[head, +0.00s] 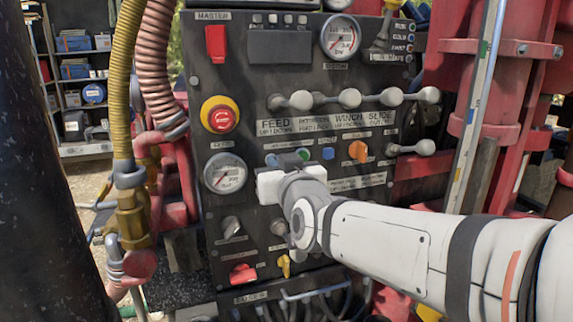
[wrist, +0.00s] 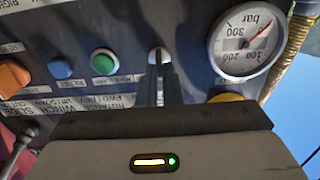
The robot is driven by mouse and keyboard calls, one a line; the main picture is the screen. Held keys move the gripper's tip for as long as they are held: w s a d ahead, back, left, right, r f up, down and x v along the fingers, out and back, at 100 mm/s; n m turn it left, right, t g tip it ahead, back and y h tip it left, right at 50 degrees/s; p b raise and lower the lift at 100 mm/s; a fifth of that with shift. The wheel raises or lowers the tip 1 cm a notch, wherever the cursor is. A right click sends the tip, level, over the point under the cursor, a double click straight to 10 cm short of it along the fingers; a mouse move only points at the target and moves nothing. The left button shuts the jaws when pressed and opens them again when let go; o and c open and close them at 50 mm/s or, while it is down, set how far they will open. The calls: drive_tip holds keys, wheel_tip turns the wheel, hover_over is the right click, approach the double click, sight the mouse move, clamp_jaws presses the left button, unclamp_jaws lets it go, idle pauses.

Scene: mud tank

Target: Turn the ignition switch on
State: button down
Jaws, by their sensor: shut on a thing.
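The black control panel (head: 290,80) fills the middle of the head view. The ignition switch (wrist: 159,55) is a small pale key-like piece in the wrist view, between the green button and the gauge. My gripper (wrist: 158,82) is shut on it, with the narrow fingers pointing at the panel. In the head view my gripper (head: 270,168) is at the panel between the gauge and the green button, and my wrist hides part of the panel below. The switch's label and exact turn angle cannot be made out.
Beside the switch are a green button (wrist: 103,62), a blue button (wrist: 60,67), an orange knob (wrist: 12,76) and a pressure gauge (wrist: 246,44). A red emergency stop (head: 221,115) and a row of grey-knobbed levers (head: 349,98) sit above. Hoses (head: 122,90) run along the left.

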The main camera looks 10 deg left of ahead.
drive_tip(key=shift+f+m+b, duration=0.15)
drive_tip(key=shift+m+b, duration=0.15)
drive_tip(key=shift+b, duration=0.25)
drive_tip(key=shift+w+d+f+m+b, duration=0.1)
drive_tip(key=shift+m+b, duration=2.45)
drive_tip(key=shift+m, duration=0.3)
drive_tip(key=shift+w+d+f+m+b, duration=0.1)
drive_tip(key=shift+m+b, duration=2.4)
drive_tip(key=shift+m, duration=0.35)
drive_tip(key=c, duration=1.6)
unclamp_jaws()
drive_tip(key=shift+r, duration=0.15)
drive_tip(key=shift+s, duration=0.15)
